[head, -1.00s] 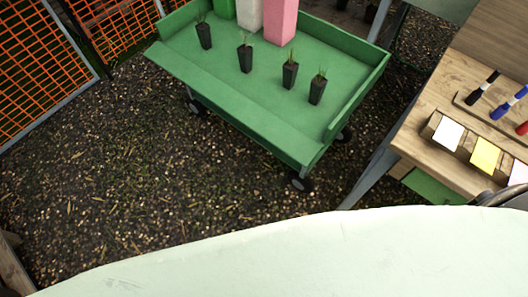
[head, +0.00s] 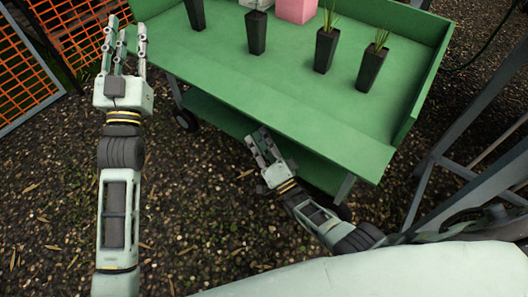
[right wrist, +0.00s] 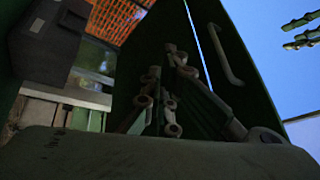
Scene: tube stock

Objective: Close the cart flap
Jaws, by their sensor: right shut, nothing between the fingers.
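The green cart (head: 300,50) stands ahead of me. Its front flap (head: 270,103) is folded outward, sloping down and away from the deck. My left gripper (head: 126,28) is open and empty beside the flap's left end, fingers pointing away from me. My right gripper (head: 262,142) is shut and empty, low in front of the flap's outer edge and partly below it; contact cannot be told. In the right wrist view its fingers (right wrist: 165,85) point up beside a dark green panel with a bar handle (right wrist: 226,55). The left gripper's fingers (right wrist: 303,32) show at upper right.
Several black plant pots (head: 326,50) and a pink block (head: 296,10) stand on the deck. Below is a lower shelf (head: 215,112). A grey metal frame (head: 455,160) stands at right, an orange mesh fence (head: 75,35) at left. Gravel ground lies between.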

